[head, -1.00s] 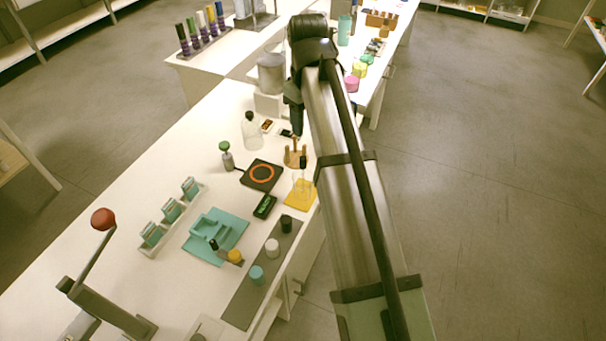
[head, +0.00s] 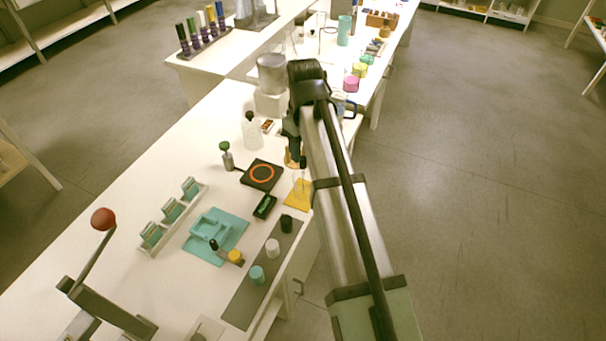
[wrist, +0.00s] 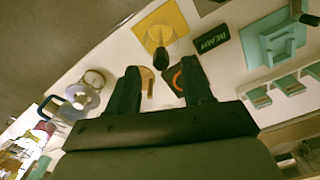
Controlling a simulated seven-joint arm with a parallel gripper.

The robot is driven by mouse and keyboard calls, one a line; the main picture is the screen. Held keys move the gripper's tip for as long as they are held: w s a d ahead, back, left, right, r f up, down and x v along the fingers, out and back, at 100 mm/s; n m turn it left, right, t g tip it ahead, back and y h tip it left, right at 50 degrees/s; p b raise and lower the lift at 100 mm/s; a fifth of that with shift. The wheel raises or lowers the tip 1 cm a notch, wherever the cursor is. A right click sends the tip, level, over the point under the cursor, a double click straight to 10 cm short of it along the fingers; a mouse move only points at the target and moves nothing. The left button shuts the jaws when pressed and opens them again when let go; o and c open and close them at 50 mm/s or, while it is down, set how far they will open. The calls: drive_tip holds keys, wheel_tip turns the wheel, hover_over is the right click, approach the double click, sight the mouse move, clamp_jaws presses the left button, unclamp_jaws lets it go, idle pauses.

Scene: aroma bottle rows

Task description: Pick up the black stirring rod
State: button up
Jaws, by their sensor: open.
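The black stirring rod (head: 303,162) stands in a clear glass vessel on a yellow mat (head: 296,200), with its dark top showing beside my arm. In the wrist view the rod's dark top (wrist: 161,59) lies just beyond and between my fingertips, in front of the yellow mat (wrist: 176,20). My gripper (wrist: 159,68) is open, with nothing between its fingers that I can see it touching. In the head view my gripper (head: 293,150) points down close to the rod, above a wooden stand. The lower part of the rod is hard to make out.
The wooden stand (wrist: 147,84) is partly hidden by the left finger. A hotplate with an orange ring (head: 262,175) and a small black display (head: 265,206) stand close by.

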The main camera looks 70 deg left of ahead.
sight(303, 158)
drive_tip(key=shift+f, duration=2.25)
drive_tip(key=shift+a, duration=0.1)
drive_tip(key=shift+c, duration=0.4)
clamp_jaws()
